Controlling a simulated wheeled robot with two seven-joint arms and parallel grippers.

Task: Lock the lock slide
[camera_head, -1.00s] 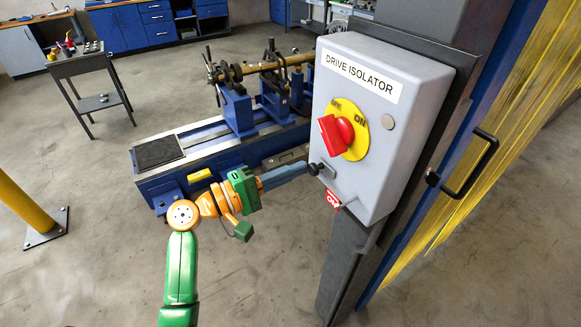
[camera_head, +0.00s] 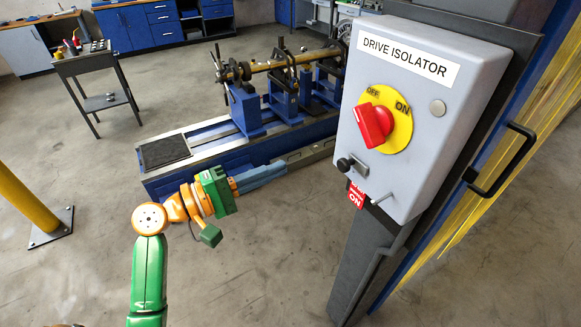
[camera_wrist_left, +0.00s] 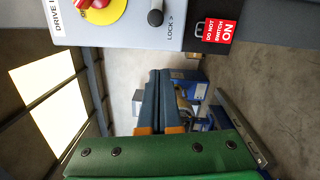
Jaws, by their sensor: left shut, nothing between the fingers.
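The lock slide is a black knob (camera_head: 344,164) on a small grey plate, low on the front of the grey drive isolator box (camera_head: 420,110). In the left wrist view the knob (camera_wrist_left: 155,17) stands beside the words "LOCK >". The red rotary handle (camera_head: 373,125) sits on a yellow disc marked OFF and ON; I cannot tell its exact setting. A red "do not switch on" tag (camera_head: 355,195) hangs below the box. My left gripper (camera_head: 284,168) is shut and empty, left of the knob and apart from it; its fingers (camera_wrist_left: 160,75) also show in the wrist view. My right gripper is out of view.
A blue balancing machine (camera_head: 215,150) with a rotor stands behind my left arm. The box is on a dark post (camera_head: 370,260); a yellow strip curtain (camera_head: 520,170) and door handle are at right. A yellow post (camera_head: 22,200) stands left. Floor between is clear.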

